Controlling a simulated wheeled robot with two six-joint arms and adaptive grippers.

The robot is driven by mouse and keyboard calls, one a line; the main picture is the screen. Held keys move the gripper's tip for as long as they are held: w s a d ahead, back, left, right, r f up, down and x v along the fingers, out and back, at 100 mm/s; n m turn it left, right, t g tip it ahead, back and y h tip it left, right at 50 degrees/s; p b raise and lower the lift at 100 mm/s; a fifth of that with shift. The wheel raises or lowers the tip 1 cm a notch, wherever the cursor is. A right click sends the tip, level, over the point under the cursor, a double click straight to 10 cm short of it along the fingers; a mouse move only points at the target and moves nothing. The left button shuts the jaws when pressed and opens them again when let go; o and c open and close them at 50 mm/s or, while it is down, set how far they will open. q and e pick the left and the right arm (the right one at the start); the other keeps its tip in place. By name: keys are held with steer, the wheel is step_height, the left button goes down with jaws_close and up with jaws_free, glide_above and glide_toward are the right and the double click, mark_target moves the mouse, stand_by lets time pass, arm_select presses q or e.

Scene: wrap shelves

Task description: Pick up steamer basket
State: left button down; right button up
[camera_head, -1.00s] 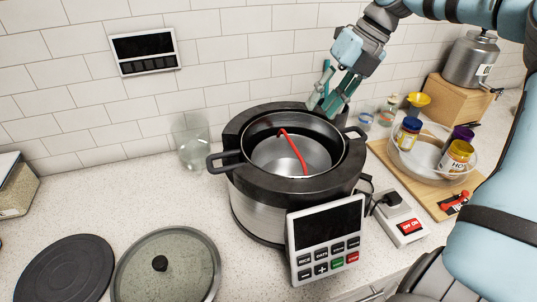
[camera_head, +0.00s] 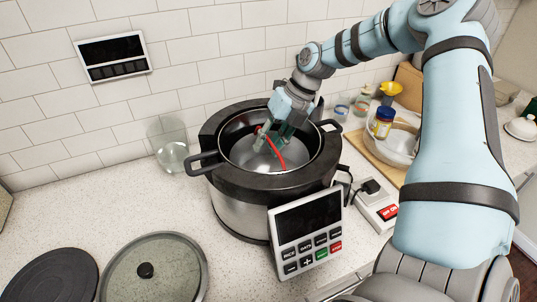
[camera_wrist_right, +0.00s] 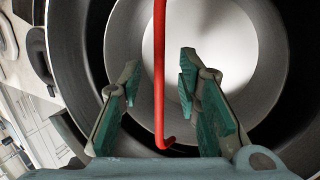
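The steamer basket (camera_head: 250,155) is a shiny metal bowl with a thin red curved handle (camera_head: 279,158). It sits inside the dark pot (camera_head: 204,163) on the round cooker (camera_head: 240,210). In the right wrist view the red handle (camera_wrist_right: 159,115) runs down between the fingers over the pale basket (camera_wrist_right: 245,45). My right gripper (camera_head: 273,140) is open over the basket, with green-padded fingers on either side of the handle. The right wrist view shows this gripper (camera_wrist_right: 159,78) with a gap on both sides of the handle. My left gripper is not in view.
Glass lid (camera_head: 152,272) and a black disc (camera_head: 48,278) lie on the counter at front left. A clear glass (camera_head: 172,155) stands left of the cooker. A control panel (camera_head: 307,232) and power strip (camera_head: 375,205) are in front and right. A glass bowl (camera_head: 400,145) is behind.

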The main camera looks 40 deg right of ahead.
steer(key=shift+s+r, duration=0.1)
steer(key=shift+s, duration=0.1)
steer(key=c, duration=0.4)
jaws_close()
steer(key=shift+w, duration=0.1)
